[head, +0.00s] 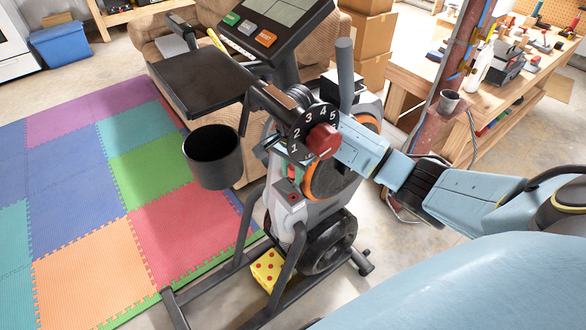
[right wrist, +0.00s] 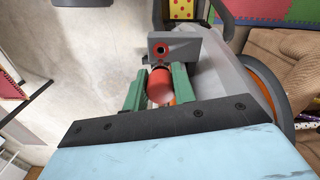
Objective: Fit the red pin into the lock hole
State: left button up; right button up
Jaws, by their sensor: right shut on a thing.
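The red pin (right wrist: 160,86) is a red cylinder held between the green fingers of my right gripper (right wrist: 158,74) in the right wrist view. The lock hole (right wrist: 162,48) is a dark opening with a red ring in a grey block, just beyond the pin's far end. The pin appears outside the hole; the exact gap is hard to judge. In the head view the lock block (head: 293,198) sits low on the exercise bike, and my right gripper (head: 290,173) is just above it, partly hidden behind the numbered dial. My left gripper is not in view.
The numbered dial with its red knob (head: 322,141) stands close to my right wrist. A black cup holder (head: 213,158) and a dark tray (head: 200,82) stick out at left. A spotted yellow block (head: 268,269) lies on the floor. A workbench (head: 420,60) stands at right.

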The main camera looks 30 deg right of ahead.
aim_at(293, 182)
notch_tip(293, 182, down, 3)
jog(key=shift+r+b, duration=0.2)
jog(key=shift+b, duration=0.65)
jog(key=shift+f, duration=0.35)
jog(key=shift+f+b, duration=0.1)
jog(key=shift+b, duration=0.2)
jog(key=shift+b, duration=0.4)
dwell(0.4)
jog(key=shift+f, duration=0.15)
jog(key=shift+f+b, duration=0.35)
jog(key=shift+b, duration=0.05)
jog(key=shift+f+b, duration=1.65)
jog(key=shift+f, duration=0.2)
jog(key=o, duration=1.1)
jog(key=shift+r, duration=0.1)
